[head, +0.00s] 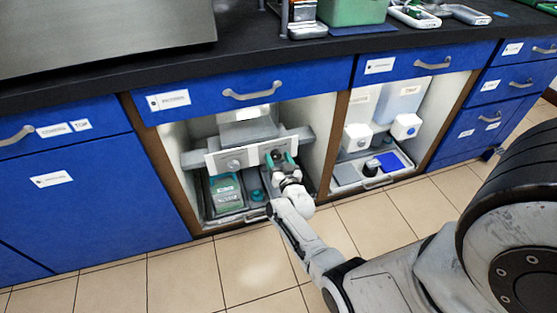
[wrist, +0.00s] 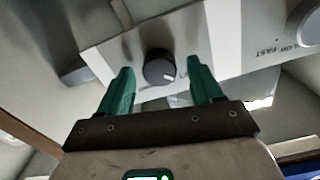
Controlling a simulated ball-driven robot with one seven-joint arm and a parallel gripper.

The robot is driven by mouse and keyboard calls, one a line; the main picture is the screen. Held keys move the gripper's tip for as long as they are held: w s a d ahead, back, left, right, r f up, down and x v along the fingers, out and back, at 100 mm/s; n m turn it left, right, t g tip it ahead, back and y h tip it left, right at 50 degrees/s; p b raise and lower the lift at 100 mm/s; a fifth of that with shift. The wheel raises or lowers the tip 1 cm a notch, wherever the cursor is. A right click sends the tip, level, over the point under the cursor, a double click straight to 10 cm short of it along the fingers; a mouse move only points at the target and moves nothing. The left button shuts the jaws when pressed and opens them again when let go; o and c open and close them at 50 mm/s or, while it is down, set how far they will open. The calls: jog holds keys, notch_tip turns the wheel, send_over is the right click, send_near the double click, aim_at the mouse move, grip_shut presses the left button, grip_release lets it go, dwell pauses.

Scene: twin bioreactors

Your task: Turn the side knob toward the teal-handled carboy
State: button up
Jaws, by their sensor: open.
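A round dark knob (wrist: 159,68) with a white pointer mark at its lower right sits on the pale front panel (wrist: 100,62) in the wrist view. My gripper (wrist: 160,66) is open, its two green fingers on either side of the knob with visible gaps. In the head view my gripper (head: 282,159) is at the right end of the panel (head: 215,161), inside the left open cabinet. It partly hides the dark knob there. A clear container with green on it (head: 226,192) stands below the panel at left; I cannot tell whether it is the teal-handled carboy.
A larger pale knob (head: 233,164) is on the same panel, left of my gripper. A small teal item (head: 257,195) lies low in this cabinet. The right open cabinet holds white units (head: 405,126) above a tray (head: 343,183). Cabinet walls (head: 325,125) close in both sides.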

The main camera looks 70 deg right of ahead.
jog(key=p+v, duration=0.5)
jog(key=v, duration=0.5)
jog(key=shift+s+a, duration=0.25)
jog(key=shift+a, duration=0.05)
jog(key=w+a+n+g+y, duration=0.1)
jog(key=w+a+n+y, duration=0.3)
jog(key=a+y, duration=0.3)
jog(key=w+a+n+y, duration=0.3)
jog(key=a+n+y, duration=0.15)
jog(key=a, duration=0.55)
jog(key=s+a+r+n+g+y, duration=0.2)
jog(key=s+a+r+g, duration=0.15)
jog(key=s+a, duration=0.2)
jog(key=s+a+r+n+g, duration=0.1)
jog(key=s+a+r+g, duration=0.2)
jog(key=s, duration=0.3)
jog(key=s+a+r+g, duration=0.2)
jog(key=s+r+g, duration=0.15)
jog(key=s, duration=0.25)
notch_tip(320, 180, up, 23)
jog(key=p, duration=2.2)
jog(key=shift+a+p, duration=0.15)
jog(key=shift+p, duration=0.25)
jog(key=shift+s+f, duration=0.1)
jog(key=shift+f, duration=0.05)
